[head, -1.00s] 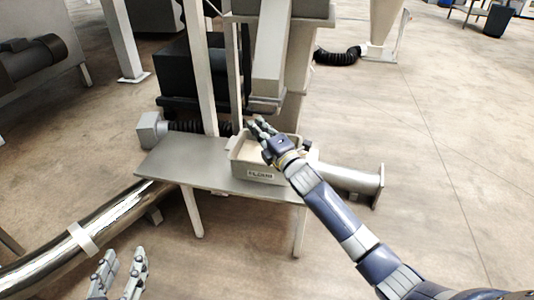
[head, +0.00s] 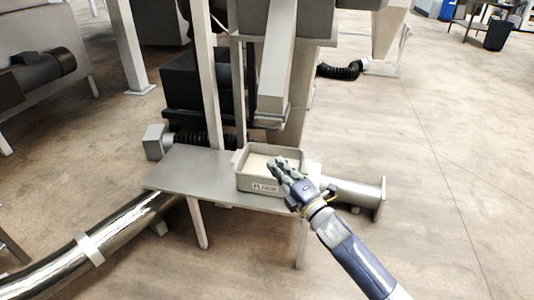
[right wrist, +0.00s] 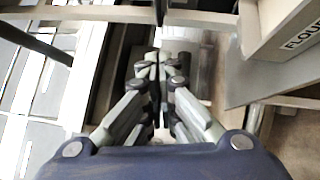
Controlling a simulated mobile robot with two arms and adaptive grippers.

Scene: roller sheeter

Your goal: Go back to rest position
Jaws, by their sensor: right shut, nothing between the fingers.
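My right gripper (head: 279,166) is shut and empty in the head view. Its fingertips show in front of the right part of the flour bin. In the right wrist view the fingers (right wrist: 160,68) are closed together at the centre. The flour bin (head: 246,181) is a grey box with a label on its front and pale contents. It sits upright on a grey metal table (head: 190,172). Part of the bin, with its label, also shows at the upper right of the right wrist view (right wrist: 290,38). My left gripper is out of view.
A metal chute (head: 276,68) hangs above the bin. A flanged pipe (head: 352,191) lies to the right of the table. A shiny pipe (head: 120,228) runs from the table to the lower left. Open floor (head: 420,150) lies to the right.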

